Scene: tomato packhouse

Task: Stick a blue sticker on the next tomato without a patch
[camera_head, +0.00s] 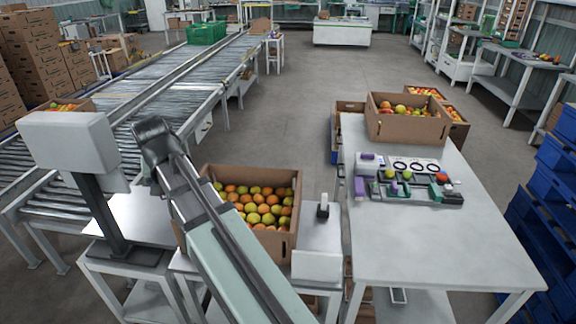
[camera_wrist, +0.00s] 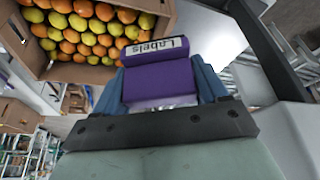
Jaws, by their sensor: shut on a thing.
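In the wrist view my gripper (camera_wrist: 157,76) has its blue fingers closed on either side of a purple block (camera_wrist: 150,86) with a white "Labels" strip. In the head view the gripper itself is not clear; my arm crosses the lower left. On the right table, a dark holder (camera_head: 420,195) carries a few tomatoes: a yellow one (camera_head: 390,174), a greenish one (camera_head: 407,175) and a red one (camera_head: 441,177) with a small blue spot near its top. Behind them is a white panel (camera_head: 428,163) with black rings. Any other patches are too small to tell.
Another carton (camera_head: 430,128) stands at the table's back. The table's front (camera_head: 440,250) is bare. Roller conveyors (camera_head: 190,85) run at left.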

